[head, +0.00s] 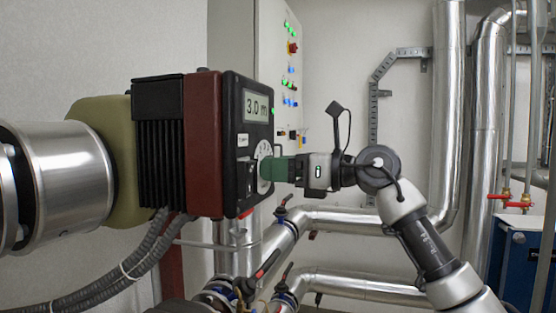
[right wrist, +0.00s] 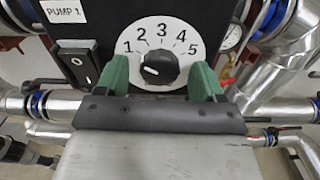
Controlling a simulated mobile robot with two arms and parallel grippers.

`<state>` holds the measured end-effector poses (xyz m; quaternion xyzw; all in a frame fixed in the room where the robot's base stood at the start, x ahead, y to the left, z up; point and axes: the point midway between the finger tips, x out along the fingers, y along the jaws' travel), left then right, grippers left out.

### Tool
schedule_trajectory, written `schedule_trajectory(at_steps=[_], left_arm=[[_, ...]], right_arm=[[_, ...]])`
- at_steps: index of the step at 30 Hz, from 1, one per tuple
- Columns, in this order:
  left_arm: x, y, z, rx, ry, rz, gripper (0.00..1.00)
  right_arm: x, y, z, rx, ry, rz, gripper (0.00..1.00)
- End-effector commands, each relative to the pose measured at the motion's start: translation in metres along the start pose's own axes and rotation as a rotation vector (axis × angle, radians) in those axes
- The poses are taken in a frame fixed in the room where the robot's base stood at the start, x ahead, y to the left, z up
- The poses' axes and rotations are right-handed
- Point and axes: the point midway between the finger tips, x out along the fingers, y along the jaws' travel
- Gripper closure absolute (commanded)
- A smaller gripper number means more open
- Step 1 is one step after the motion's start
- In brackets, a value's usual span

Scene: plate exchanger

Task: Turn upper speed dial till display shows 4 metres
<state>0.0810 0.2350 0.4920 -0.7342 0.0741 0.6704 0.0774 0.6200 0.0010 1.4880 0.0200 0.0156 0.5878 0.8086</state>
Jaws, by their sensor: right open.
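The speed dial (right wrist: 163,33) is a white disc numbered 1 to 5 with a black knob (right wrist: 160,71) in its middle. The knob's white mark is on its left side. In the head view the dial (head: 264,152) is seen edge-on, partly hidden by my gripper. The display (head: 256,106) above it reads 3.0 m. My right gripper (right wrist: 162,78) is open, its green fingers on either side of the knob with gaps between them and it. It also shows in the head view (head: 268,169), close to the dial face. My left gripper is not in view.
The dial is on the black front of a red pump head (head: 202,145), labelled PUMP 1 (right wrist: 64,14). A rocker switch (right wrist: 85,70) sits left of the dial. Metal pipes (head: 340,219) and valves run below. A control cabinet (head: 273,40) stands behind.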

Motion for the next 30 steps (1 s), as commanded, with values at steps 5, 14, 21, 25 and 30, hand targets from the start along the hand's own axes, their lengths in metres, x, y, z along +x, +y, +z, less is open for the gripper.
schedule_trajectory(at_steps=[5,14,21,25,30], left_arm=[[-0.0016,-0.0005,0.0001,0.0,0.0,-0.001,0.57],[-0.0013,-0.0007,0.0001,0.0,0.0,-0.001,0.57],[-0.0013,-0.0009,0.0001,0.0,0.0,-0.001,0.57],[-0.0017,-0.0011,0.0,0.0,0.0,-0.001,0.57],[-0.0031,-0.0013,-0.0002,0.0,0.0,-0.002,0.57]], right_arm=[[0.0048,-0.0001,-0.0004,0.001,-0.001,0.0,0.31],[0.0044,-0.0002,-0.0006,0.001,-0.001,0.0,0.51],[0.0042,-0.0002,-0.0004,0.002,-0.001,0.0,0.81],[0.004,-0.0003,-0.0002,0.013,-0.001,-0.001,0.81],[0.0036,-0.0006,0.0005,0.067,-0.002,-0.002,0.81]])
